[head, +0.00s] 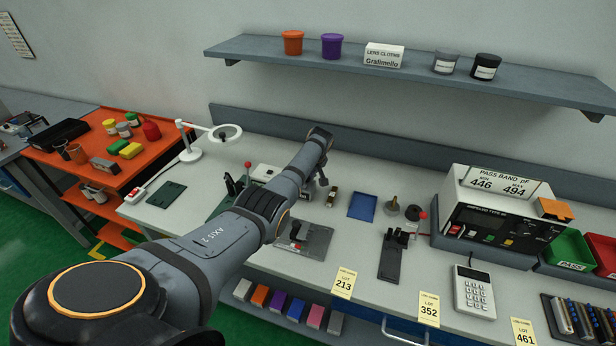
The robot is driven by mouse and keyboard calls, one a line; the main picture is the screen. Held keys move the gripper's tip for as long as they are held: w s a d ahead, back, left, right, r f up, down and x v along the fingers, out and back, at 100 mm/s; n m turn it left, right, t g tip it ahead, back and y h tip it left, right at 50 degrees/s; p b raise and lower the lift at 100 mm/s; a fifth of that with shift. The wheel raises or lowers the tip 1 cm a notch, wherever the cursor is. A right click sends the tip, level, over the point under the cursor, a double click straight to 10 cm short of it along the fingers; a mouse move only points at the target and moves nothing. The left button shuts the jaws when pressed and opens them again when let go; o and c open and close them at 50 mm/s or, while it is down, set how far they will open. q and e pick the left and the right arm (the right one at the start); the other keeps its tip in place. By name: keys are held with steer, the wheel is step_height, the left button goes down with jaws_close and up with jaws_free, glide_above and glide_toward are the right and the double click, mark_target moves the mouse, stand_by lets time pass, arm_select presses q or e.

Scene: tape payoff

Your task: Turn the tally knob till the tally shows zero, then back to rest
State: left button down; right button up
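My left arm (225,245) reaches across the bench from the lower left and bends down at its far end. My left gripper (321,182) is mostly hidden behind the arm, near a small dark-and-brass part (332,196) on the bench. I cannot tell whether it touches that part or whether its fingers are open. A tally and its knob cannot be made out with certainty; the arm covers part of this area. A pale box (264,172) with a red-knobbed lever beside it stands left of the arm. My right gripper is not in view.
A dark fixture on a grey plate (312,241) lies before the arm, with a blue tray (362,206) and black clamp (392,256) to its right. A meter (497,213) stands farther right. A shelf (400,72) hangs above; a lamp (190,152) stands left.

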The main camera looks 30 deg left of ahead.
arm_select(q)
steer(key=c, duration=1.3)
jaws_free()
steer(key=shift+r, duration=0.1)
steer(key=v, duration=1.1)
steer(key=shift+d+r, duration=0.15)
steer(key=shift+r, duration=0.25)
